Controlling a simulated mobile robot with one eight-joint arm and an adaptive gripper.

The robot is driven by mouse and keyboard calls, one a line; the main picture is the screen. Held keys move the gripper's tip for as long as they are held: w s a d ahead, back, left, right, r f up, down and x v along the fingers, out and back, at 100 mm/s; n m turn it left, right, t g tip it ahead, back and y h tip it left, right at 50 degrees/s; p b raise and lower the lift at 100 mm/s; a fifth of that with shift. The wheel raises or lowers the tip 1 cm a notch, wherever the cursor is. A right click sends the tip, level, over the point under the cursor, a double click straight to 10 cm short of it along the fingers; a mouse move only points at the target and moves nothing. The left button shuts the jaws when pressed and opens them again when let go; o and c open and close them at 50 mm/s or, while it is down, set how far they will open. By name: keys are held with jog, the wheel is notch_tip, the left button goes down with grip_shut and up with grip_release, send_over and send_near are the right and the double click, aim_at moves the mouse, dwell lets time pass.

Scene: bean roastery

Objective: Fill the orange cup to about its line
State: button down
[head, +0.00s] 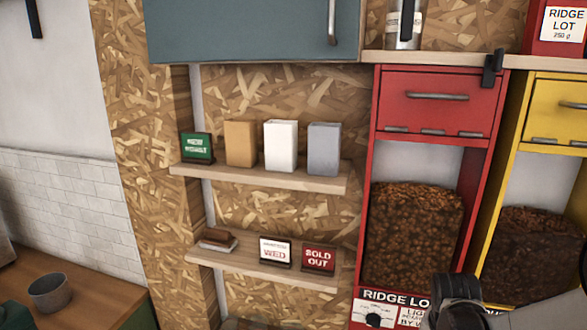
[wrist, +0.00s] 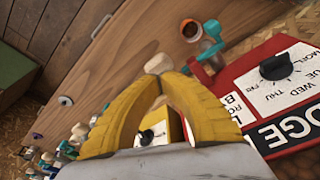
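In the wrist view a small round orange-rimmed cup (wrist: 190,30), seen from above with a dark inside, is on the wooden counter (wrist: 125,50). I take it for the orange cup; its line and fill are too small to tell. My gripper (wrist: 160,74) has yellow fingers whose tips come together, apart from the cup in the picture. A pale beige piece shows right at the tips; whether it is held or behind them is unclear. The head view shows the red dispenser (head: 383,170) with dark beans (head: 415,235) and a label reading RIDGE LO.
A yellow dispenser (head: 520,120) with beans stands right of the red one. A black dial (wrist: 276,66) marked with weekdays sits on a red housing. Several small teal and beige items (wrist: 75,145) crowd the lower left. Shelves (head: 260,177) hold packets and signs. A grey bowl (head: 48,293) stands far left.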

jog(key=shift+f, duration=0.15)
jog(key=shift+f+b, duration=2.65)
jog(key=shift+r, duration=0.15)
dwell(2.4)
notch_tip(320, 180, up, 8)
jog(key=p, duration=0.6)
jog(key=shift+r, duration=0.25)
jog(key=shift+f, duration=0.1)
